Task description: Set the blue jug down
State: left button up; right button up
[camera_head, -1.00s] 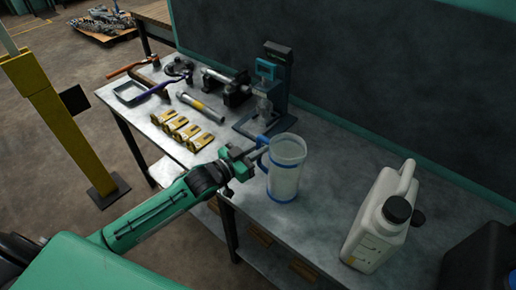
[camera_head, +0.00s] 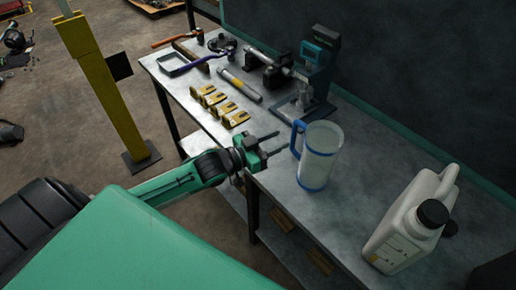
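The jug (camera_head: 321,158) is translucent white with a blue handle and a blue band at its base. It stands upright on the grey workbench (camera_head: 342,212), its handle (camera_head: 296,138) facing left toward my arm. My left gripper (camera_head: 274,145) is just left of the handle, at the bench's front edge. Its two fingers are spread, with nothing between them, and a gap shows between the fingertips and the handle. My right gripper is not in view.
A white canister (camera_head: 405,228) with a black cap stands right of the jug. Behind it is a press-like device (camera_head: 318,75). Yellow blocks (camera_head: 220,104), a grey cylinder (camera_head: 240,85) and tools lie at the bench's left. A yellow post (camera_head: 105,90) stands on the floor.

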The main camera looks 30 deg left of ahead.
pick_arm(q)
jog(key=shift+b+v, duration=0.3)
jog(key=shift+v, duration=2.6)
